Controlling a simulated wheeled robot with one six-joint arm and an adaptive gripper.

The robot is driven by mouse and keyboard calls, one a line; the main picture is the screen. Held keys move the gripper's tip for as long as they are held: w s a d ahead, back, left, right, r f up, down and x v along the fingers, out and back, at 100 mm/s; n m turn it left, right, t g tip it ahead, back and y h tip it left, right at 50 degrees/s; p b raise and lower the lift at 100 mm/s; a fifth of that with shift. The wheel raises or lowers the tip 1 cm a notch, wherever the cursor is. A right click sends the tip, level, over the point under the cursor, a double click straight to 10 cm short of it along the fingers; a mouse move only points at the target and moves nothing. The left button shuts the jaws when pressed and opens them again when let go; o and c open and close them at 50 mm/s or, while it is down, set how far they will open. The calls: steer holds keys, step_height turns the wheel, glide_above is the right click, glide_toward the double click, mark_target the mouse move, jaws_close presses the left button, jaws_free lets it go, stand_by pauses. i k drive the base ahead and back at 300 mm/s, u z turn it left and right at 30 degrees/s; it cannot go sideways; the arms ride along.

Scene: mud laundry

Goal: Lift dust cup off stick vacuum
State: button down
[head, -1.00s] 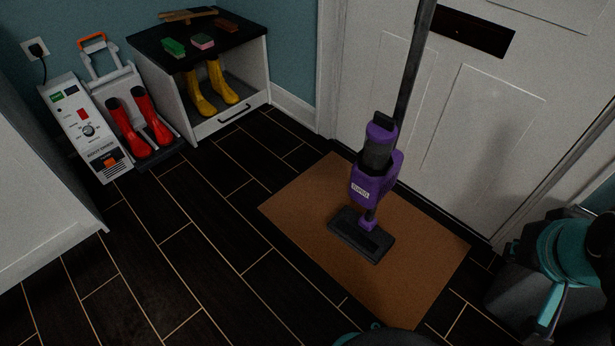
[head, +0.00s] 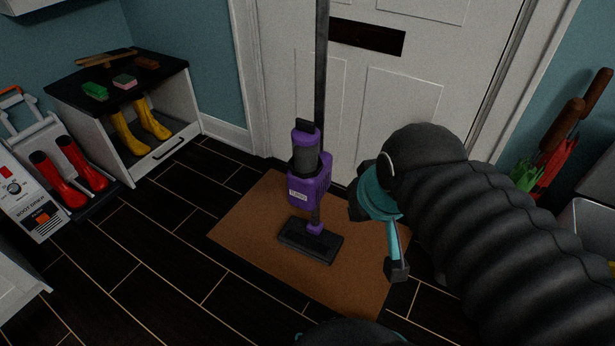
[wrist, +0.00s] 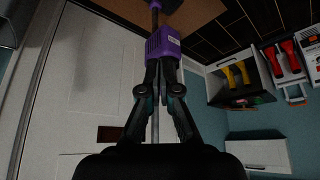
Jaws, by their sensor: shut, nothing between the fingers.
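The purple stick vacuum (head: 310,193) stands upright on a brown mat (head: 240,232) before the door, its dark floor head (head: 311,243) flat on the mat. Its dust cup (head: 306,161) is the dark grey cylinder between the purple cap and the purple body, and it is in place. My arm reaches in from the right, its end beside the vacuum with a gap in the head view. In the wrist view, which is upside down, my gripper (wrist: 162,66) is shut and empty. Its fingers point at the vacuum's purple body (wrist: 163,42) and hide most of the cup.
The white door (head: 405,105) stands close behind the vacuum. A bench (head: 165,95) with yellow boots and a boot dryer (head: 35,207) with red boots are at left. Umbrellas (head: 555,150) stand at right. The dark floor left of the mat is clear.

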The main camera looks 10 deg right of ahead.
mark_target(305, 137)
steer(key=z, duration=0.05)
steer(key=k, duration=0.5)
steer(key=z, duration=0.9)
steer(key=i, duration=0.75)
steer(key=u, duration=0.8)
